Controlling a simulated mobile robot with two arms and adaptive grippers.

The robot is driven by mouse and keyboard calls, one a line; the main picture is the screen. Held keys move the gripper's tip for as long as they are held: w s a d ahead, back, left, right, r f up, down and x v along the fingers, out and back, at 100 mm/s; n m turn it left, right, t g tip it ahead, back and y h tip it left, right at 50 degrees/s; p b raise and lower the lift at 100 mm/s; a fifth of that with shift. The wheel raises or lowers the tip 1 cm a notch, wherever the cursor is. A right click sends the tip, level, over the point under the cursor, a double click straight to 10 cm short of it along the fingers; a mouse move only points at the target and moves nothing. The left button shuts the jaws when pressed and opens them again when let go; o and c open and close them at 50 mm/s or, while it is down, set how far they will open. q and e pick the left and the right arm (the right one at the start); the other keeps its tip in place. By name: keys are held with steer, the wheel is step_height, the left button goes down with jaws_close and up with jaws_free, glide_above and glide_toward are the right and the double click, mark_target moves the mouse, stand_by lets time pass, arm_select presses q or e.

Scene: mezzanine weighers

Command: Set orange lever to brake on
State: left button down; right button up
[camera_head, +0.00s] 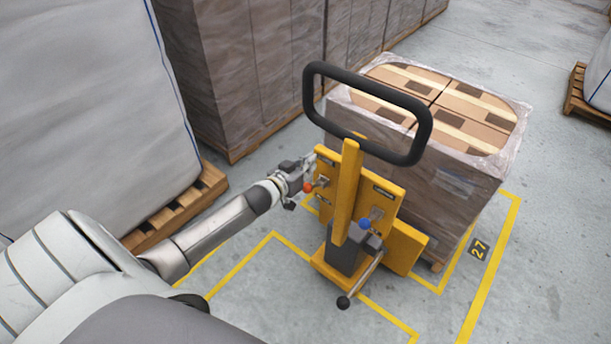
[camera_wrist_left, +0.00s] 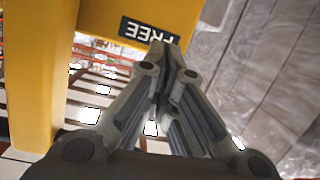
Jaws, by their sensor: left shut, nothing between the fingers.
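The orange lever (camera_head: 308,187) shows as a small orange-red knob at the left side of the yellow panel on the pallet truck (camera_head: 348,195). My left gripper (camera_head: 311,160) is at the panel's left edge, just above and beside the knob. In the left wrist view the fingers (camera_wrist_left: 166,58) are shut and empty, with their tips by a black label (camera_wrist_left: 148,31) reading FREE, seen upside down. I cannot tell whether they touch the panel. The lever does not show in the wrist view. My right gripper is in neither view.
A black loop handle (camera_head: 420,125) rises above the truck. A blue knob (camera_head: 364,224) and a black-knobbed rod (camera_head: 343,302) are lower on it. Wrapped cartons (camera_head: 450,190) stand behind. A large white bag (camera_head: 90,100) on a wooden pallet (camera_head: 205,190) stands left. Yellow lines mark the floor.

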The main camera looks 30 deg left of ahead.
mark_target(312, 187)
arm_select(q)
steer(key=shift+s+d+f, duration=0.15)
steer(key=shift+s+f, duration=0.45)
steer(key=shift+f, duration=0.15)
steer(key=shift+s+d+f, duration=0.1)
steer(key=shift+s+f, duration=0.5)
steer(key=shift+f, duration=0.15)
steer(key=shift+f, duration=0.1)
